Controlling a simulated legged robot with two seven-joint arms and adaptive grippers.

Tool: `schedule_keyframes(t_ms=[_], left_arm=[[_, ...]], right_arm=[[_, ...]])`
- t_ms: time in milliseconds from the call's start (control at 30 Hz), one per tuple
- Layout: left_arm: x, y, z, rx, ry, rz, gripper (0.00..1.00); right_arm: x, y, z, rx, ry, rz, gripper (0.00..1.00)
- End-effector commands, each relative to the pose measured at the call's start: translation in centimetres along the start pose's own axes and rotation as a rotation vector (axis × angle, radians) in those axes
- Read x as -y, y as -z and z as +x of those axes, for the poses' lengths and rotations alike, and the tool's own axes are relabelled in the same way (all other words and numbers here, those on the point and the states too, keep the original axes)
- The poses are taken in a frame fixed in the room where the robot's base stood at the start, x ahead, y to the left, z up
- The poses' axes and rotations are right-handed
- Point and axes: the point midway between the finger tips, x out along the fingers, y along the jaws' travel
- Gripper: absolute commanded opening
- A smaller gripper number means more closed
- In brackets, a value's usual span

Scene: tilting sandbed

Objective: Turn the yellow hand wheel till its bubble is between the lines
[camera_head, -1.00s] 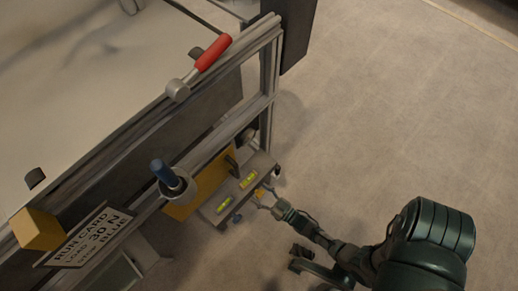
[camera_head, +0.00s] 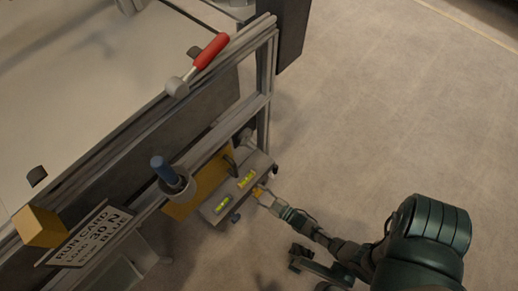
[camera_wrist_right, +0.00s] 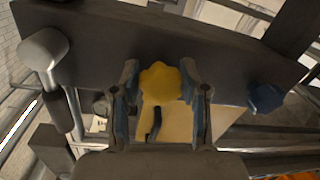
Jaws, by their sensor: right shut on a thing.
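The yellow hand wheel (camera_wrist_right: 160,84) sits between the two fingers of my right gripper (camera_wrist_right: 160,95) in the right wrist view. The fingers are shut on it from both sides. In the head view my right gripper (camera_head: 262,194) is at the front edge of a grey plate (camera_head: 228,199). Two yellow-green bubble vials, one upper (camera_head: 247,179) and one lower (camera_head: 222,205), lie on this plate. The bubbles are too small to read against their lines. My left gripper is not in view.
Open floor lies right.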

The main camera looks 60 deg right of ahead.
Motion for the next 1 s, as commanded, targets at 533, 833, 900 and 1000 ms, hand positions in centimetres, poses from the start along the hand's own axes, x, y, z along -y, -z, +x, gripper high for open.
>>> schedule_keyframes(t_ms=[533, 833, 900, 1000], left_arm=[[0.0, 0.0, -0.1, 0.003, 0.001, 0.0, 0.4], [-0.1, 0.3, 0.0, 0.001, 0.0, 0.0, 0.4], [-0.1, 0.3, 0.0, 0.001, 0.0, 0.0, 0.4], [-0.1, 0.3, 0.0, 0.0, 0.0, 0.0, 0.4]], right_arm=[[0.1, 0.1, 0.0, -0.002, 0.002, 0.002, 0.7], [-0.3, 1.4, -0.1, -0.004, 0.002, 0.0, 0.7], [-0.6, 2.5, -0.1, -0.005, 0.002, 0.001, 0.7], [-1.1, 4.2, -0.2, -0.005, 0.002, 0.001, 0.7]])
